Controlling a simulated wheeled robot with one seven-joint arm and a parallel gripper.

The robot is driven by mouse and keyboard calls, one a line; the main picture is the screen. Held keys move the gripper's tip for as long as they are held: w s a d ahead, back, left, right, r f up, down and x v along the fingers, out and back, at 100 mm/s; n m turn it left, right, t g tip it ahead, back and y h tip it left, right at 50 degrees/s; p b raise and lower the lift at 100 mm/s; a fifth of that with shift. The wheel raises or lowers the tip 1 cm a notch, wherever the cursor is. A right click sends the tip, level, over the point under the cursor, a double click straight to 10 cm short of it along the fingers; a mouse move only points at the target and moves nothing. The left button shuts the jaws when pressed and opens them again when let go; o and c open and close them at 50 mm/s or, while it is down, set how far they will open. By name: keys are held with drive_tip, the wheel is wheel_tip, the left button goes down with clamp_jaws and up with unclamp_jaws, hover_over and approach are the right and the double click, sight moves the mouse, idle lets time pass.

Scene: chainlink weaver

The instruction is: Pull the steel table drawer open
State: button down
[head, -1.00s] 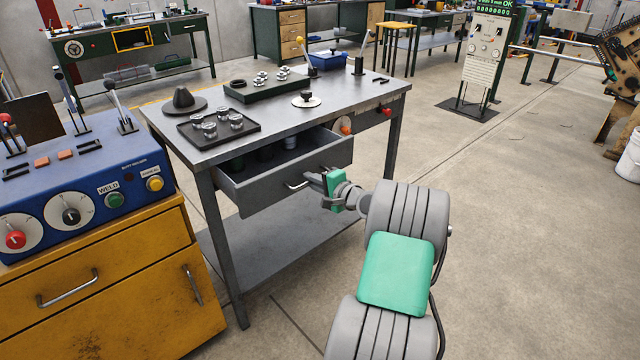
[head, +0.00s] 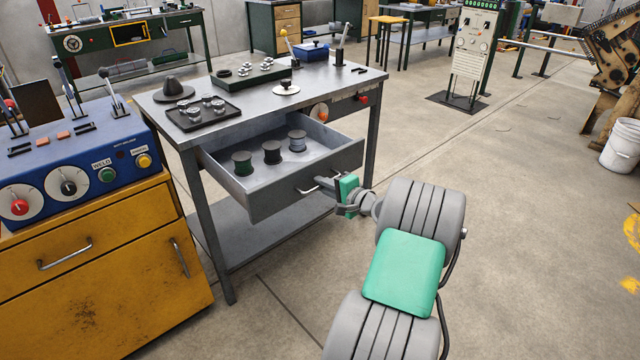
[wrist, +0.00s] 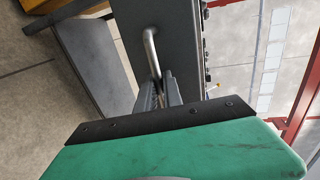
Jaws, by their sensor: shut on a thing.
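The grey steel drawer (head: 265,203) of the steel table (head: 225,88) stands well out from the table frame. Several wire spools (head: 272,152) stand upright inside it. A bar handle (head: 312,188) is on its front; the handle also shows in the wrist view (wrist: 151,50). My gripper (head: 334,185) is at the drawer front, shut on the handle. In the wrist view my fingers (wrist: 160,95) close around one end of the bar, and the contact itself is partly hidden.
A yellow cabinet (head: 110,270) with a blue control box (head: 70,165) stands at the left. The floor right of the table is open.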

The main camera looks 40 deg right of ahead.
drive_tip(key=shift+a+f, duration=0.1)
drive_tip(key=shift+a, duration=0.1)
drive_tip(key=c, duration=1.8)
unclamp_jaws()
drive_tip(key=o, duration=0.3)
drive_tip(key=shift+d, duration=0.15)
drive_tip(key=shift+s, duration=0.1)
drive_tip(key=v, duration=0.7)
drive_tip(key=shift+s, duration=0.35)
